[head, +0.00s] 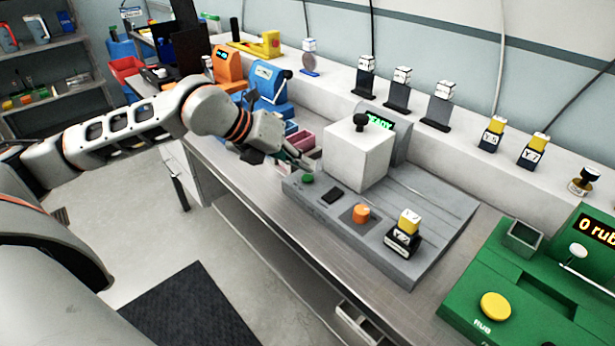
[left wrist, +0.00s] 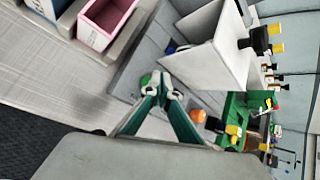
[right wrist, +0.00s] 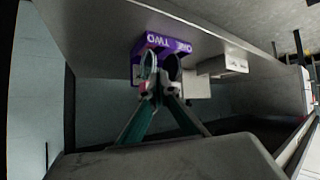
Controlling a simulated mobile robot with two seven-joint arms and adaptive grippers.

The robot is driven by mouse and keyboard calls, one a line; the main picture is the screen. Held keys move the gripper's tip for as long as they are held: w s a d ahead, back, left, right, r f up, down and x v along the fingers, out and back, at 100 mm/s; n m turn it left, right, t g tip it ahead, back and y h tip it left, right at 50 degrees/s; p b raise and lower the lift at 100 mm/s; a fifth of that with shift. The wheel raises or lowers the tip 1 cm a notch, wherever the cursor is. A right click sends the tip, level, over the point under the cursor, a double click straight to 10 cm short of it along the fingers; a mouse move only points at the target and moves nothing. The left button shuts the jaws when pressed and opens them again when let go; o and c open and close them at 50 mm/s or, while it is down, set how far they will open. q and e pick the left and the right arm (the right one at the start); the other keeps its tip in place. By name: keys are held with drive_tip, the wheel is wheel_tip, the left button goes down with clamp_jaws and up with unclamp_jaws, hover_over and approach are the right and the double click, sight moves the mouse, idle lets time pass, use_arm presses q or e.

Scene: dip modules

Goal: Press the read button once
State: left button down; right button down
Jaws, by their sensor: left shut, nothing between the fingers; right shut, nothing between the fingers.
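I cannot read a label marking the read button. My left gripper (head: 311,165) is shut and empty, its tips close above the green button. In the left wrist view the tips (left wrist: 160,82) appear beside the green button (left wrist: 146,80); contact cannot be told.
A green display partly shows behind the white box. A black module with a yellow top (head: 405,233) stands at the device's front right. A green machine with a yellow button (head: 495,306) stands at right. Pink bins (head: 299,142) and blue and orange devices lie to the left.

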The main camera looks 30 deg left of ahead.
sight(304, 178)
drive_tip(key=shift+r, duration=0.15)
use_arm(q)
drive_tip(key=shift+f, duration=0.15)
drive_tip(key=shift+f+b, duration=0.3)
drive_tip(key=shift+b, duration=0.05)
use_arm(e)
drive_tip(key=shift+s+f, duration=0.15)
drive_tip(key=shift+f, duration=0.4)
use_arm(q)
drive_tip(key=shift+f+b, duration=0.3)
drive_tip(key=shift+f, duration=0.1)
use_arm(e)
drive_tip(key=shift+s+f, duration=0.2)
drive_tip(key=shift+f, duration=0.25)
use_arm(q)
drive_tip(key=shift+r, duration=0.15)
use_arm(e)
drive_tip(key=shift+r, duration=0.15)
use_arm(q)
drive_tip(key=shift+r+p, duration=0.45)
drive_tip(key=shift+r, duration=0.25)
use_arm(e)
drive_tip(key=shift+w+r, duration=0.3)
drive_tip(key=shift+r, duration=0.25)
